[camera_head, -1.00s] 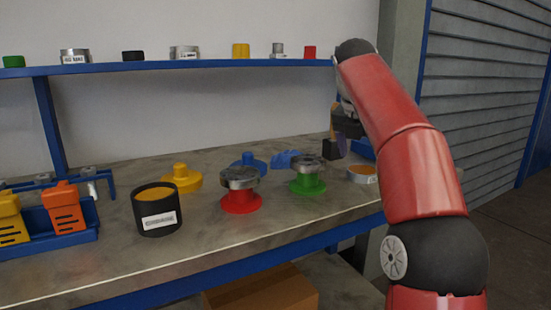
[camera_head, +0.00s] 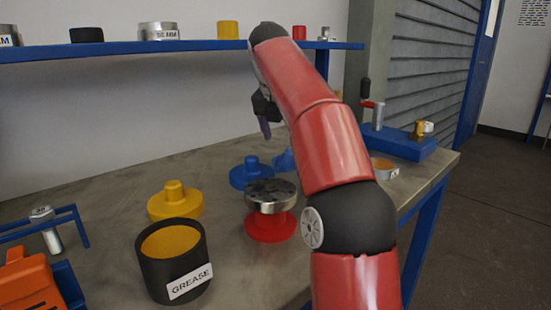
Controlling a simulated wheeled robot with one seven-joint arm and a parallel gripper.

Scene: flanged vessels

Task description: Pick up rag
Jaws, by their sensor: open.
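A crumpled blue cloth, which looks like the rag (camera_head: 284,160), lies on the grey workbench (camera_head: 110,185) just left of my red arm. The arm covers its right part. My gripper (camera_head: 264,127) is above and slightly left of the rag in the picture, apart from it. It points down and is open, with nothing seen between its fingers. Its far side is hidden by the wrist.
A blue flanged part (camera_head: 250,175), a yellow one (camera_head: 174,202) and a red one with a metal top (camera_head: 270,208) stand nearby. A black grease tub (camera_head: 175,265) is in front. A blue shelf (camera_head: 190,45) runs above. A blue-based vise (camera_head: 400,142) is at right.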

